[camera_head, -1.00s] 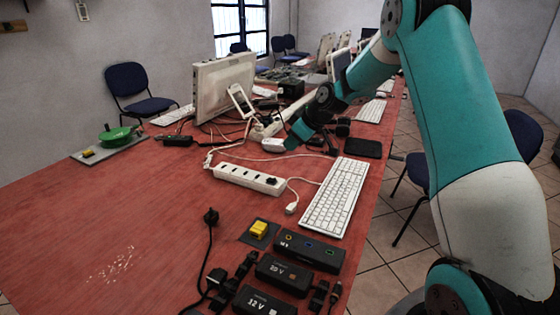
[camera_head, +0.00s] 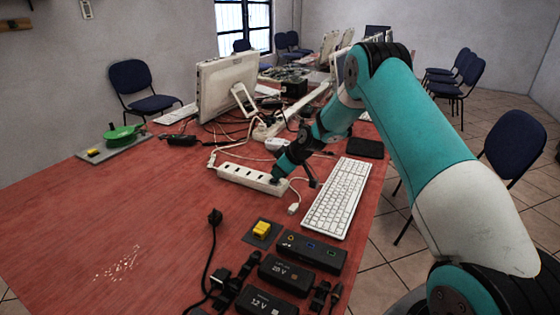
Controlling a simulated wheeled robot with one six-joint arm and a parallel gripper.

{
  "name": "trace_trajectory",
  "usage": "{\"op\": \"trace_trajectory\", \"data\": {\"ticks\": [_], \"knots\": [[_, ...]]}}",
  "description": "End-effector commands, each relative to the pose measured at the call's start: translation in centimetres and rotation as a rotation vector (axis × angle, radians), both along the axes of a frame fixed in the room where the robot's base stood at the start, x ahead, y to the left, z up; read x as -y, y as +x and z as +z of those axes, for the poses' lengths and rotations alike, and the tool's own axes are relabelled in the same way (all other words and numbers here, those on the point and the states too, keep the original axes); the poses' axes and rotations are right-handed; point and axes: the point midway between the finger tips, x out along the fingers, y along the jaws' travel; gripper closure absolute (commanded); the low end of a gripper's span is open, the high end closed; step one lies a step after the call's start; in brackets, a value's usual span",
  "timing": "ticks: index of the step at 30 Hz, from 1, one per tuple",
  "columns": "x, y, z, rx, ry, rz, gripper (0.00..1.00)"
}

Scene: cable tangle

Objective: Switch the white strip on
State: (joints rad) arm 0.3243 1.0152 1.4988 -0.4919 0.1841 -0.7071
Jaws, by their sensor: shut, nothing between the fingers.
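The white strip (camera_head: 244,177) is a long power strip with a row of dark sockets, lying on the red table in the middle of the view. My gripper (camera_head: 278,177) is shut and empty. Its tip is down at the strip's right end and covers part of it. I cannot tell whether it touches the strip. The strip's switch is not clear to see, and its state cannot be told.
A white keyboard (camera_head: 338,198) lies right of the strip. A yellow button on a dark plate (camera_head: 262,230) and black power bricks (camera_head: 310,250) lie in front. A monitor (camera_head: 226,86) and tangled cables are behind.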

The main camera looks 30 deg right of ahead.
Motion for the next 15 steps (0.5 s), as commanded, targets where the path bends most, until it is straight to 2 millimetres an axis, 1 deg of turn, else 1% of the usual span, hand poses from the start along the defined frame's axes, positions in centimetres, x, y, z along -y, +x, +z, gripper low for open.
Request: {"op": "trace_trajectory", "data": {"ticks": [4,15], "knots": [[0.09,-0.09,-0.6,0.0,0.0,0.0,1.0],[0.13,-0.11,-0.9,0.0,-0.001,-0.001,1.0]]}}
